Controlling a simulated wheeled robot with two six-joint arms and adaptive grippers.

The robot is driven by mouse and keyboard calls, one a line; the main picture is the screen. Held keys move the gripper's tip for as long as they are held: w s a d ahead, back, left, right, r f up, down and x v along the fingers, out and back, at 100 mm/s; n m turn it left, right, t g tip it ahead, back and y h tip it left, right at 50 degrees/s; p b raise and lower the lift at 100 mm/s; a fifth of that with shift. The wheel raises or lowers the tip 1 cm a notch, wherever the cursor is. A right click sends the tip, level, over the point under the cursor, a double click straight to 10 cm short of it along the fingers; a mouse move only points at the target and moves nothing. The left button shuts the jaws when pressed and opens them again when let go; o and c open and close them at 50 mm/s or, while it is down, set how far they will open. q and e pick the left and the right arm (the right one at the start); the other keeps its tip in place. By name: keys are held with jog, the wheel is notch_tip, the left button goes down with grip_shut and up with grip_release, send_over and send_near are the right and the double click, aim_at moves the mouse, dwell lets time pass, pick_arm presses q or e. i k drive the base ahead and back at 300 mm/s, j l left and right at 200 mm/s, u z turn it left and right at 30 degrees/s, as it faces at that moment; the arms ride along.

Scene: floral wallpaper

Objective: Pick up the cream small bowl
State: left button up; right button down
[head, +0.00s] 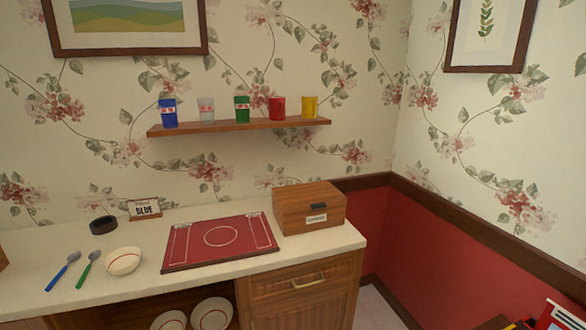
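The cream small bowl (123,261) stands upright on the pale counter, left of a red mat. It has a thin dark line around its side and looks empty. A green spoon lies just to its left. Neither of my grippers shows in the head view, so I cannot see whether they are open or shut.
On the counter (215,276) are a blue spoon (63,271), green spoon (88,269), black ring (103,225), small sign (145,208), red mat (195,257) and wooden box (308,206). Two plates (211,314) sit below. A shelf (240,126) holds several cups.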

aim_at(122, 261)
jog(key=u, duration=1.25)
